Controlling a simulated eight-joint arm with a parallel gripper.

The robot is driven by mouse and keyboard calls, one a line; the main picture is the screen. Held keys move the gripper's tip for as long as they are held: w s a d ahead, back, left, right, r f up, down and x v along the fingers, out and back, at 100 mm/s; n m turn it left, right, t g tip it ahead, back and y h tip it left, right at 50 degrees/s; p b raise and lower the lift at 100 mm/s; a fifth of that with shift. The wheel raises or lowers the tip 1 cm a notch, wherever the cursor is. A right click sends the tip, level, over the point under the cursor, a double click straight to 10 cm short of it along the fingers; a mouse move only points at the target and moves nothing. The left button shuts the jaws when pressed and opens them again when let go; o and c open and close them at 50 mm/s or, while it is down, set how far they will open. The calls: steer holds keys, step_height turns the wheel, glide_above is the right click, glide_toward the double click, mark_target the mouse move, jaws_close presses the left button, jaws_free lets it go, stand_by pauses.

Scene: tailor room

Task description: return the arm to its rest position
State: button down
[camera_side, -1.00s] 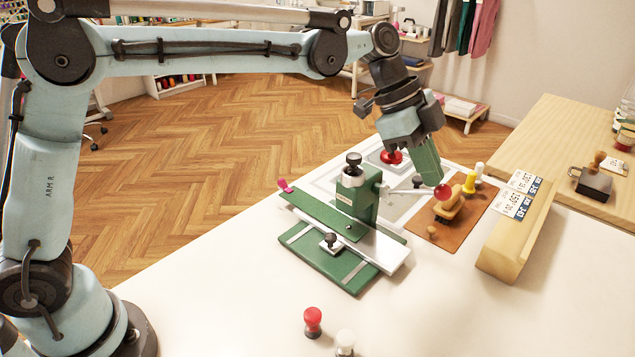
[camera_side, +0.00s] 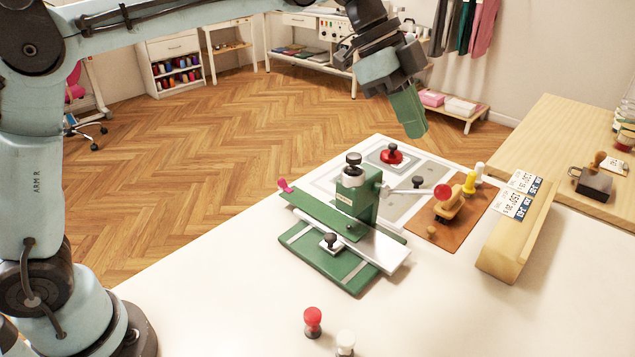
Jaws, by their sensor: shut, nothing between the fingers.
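My gripper (camera_side: 412,118), with green fingers, hangs in the air above the far part of the white table (camera_side: 230,290). It points down and slightly right. Its fingers are shut with nothing between them. It is apart from everything on the table. Below and to its left is a red-knobbed piece (camera_side: 391,154) on a grey plate. My arm reaches in from the left, and its upper links run out of the top of the picture.
A green press (camera_side: 352,205) with a red-balled lever stands mid-table. A brown mat (camera_side: 462,222) holds a wooden-handled stamp. A wooden rack (camera_side: 515,240) with printed cards stands at right. Red (camera_side: 313,321) and white (camera_side: 345,342) knobs stand in front. The left table area is clear.

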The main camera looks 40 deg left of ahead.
steer(key=shift+a, duration=0.1)
steer(key=s+a+f+n+t+y, duration=0.2)
steer(key=s+a+f+n+y, duration=0.1)
steer(key=s+a+f+n, duration=0.3)
steer(key=s+a+f+n+t+y, duration=0.3)
steer(key=s+a+f+n, duration=0.3)
steer(key=s+a+n, duration=0.5)
steer(key=shift+s+a+f+n, duration=0.3)
steer(key=shift+s+a, duration=0.05)
steer(key=shift+a, duration=0.6)
